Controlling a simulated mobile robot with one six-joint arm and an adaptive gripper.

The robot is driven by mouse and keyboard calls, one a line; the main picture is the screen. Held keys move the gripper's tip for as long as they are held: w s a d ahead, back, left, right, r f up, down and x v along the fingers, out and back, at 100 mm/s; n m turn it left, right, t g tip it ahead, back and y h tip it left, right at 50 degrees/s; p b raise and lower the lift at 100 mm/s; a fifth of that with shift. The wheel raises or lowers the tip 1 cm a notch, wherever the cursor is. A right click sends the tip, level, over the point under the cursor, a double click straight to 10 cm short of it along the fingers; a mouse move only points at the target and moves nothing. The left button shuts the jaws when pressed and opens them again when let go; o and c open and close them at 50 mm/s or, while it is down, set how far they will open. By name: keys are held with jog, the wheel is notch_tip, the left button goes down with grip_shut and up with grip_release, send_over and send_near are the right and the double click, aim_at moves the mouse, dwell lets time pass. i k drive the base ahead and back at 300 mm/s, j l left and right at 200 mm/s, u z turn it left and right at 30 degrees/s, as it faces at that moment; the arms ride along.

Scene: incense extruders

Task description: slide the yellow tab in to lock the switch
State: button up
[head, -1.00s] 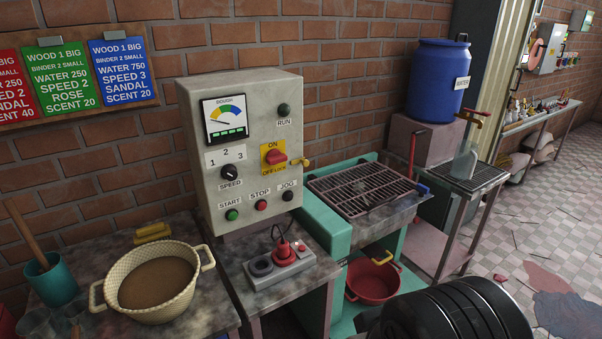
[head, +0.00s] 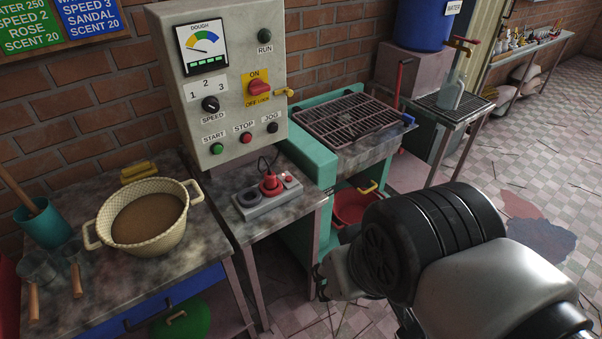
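The switch is a red knob (head: 260,88) on a yellow plate marked ON above and OFF-LOCK below, on the front of the grey control box (head: 222,118). The knob looks turned roughly sideways; its exact setting is hard to tell. The yellow tab (head: 284,93) sticks out to the right at the plate's lower right, past the box's edge. My arm reaches in from the lower right, well below and right of the tab.
A teal machine with a wire rack (head: 346,118) stands right of the box. A power strip with a red plug (head: 268,189) sits on the bench below. A cream basin (head: 148,214) is at left. A red bucket (head: 352,206) is below the rack. Space before the switch is clear.

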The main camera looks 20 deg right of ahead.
aim_at(288, 92)
jog(key=i+j, duration=0.25)
jog(key=i, duration=0.2)
jog(key=i+j, duration=0.25)
jog(key=i, duration=0.2)
jog(key=l+z, duration=0.05)
